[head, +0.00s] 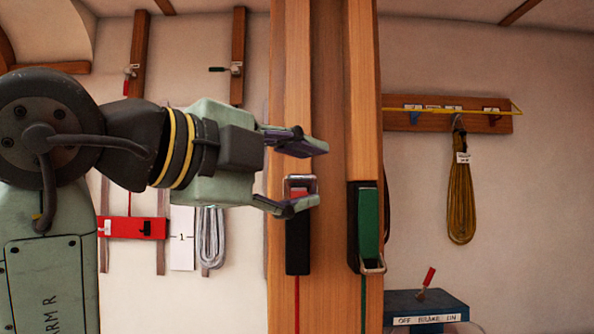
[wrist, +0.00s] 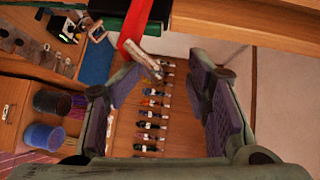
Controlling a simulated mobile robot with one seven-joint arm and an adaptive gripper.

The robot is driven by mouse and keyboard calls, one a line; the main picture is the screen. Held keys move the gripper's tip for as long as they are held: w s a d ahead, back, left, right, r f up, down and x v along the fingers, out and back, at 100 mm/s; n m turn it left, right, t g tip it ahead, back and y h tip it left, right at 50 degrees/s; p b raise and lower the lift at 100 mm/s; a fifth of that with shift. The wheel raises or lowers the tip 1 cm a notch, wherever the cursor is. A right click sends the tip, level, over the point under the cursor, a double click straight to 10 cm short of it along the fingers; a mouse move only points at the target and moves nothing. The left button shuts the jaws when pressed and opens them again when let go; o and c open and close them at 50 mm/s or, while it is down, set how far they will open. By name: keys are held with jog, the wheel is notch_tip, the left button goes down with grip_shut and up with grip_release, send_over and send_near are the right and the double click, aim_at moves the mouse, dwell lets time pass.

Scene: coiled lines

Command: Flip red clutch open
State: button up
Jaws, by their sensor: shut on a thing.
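The red clutch has a black body (head: 297,247) on the left wooden upright, with a red line below it. Its red lever stands out from the body, with a metal handle (head: 300,181) at its outer end. In the wrist view the red lever (wrist: 134,28) reaches down from the top to its metal handle (wrist: 143,60). My gripper (head: 319,175) is at this handle, its fingers held apart with the handle by the lower finger. In the wrist view the handle is close to the left fingertip of my gripper (wrist: 165,82).
A green clutch (head: 367,225) sits on the right upright, its lever lying along its body and its handle at the bottom. A blue box (head: 430,307) with a red-handled switch stands at lower right. A coiled yellow line (head: 461,200) hangs behind.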

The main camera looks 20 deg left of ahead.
jog(key=shift+w, duration=0.15)
jog(key=v, duration=1.2)
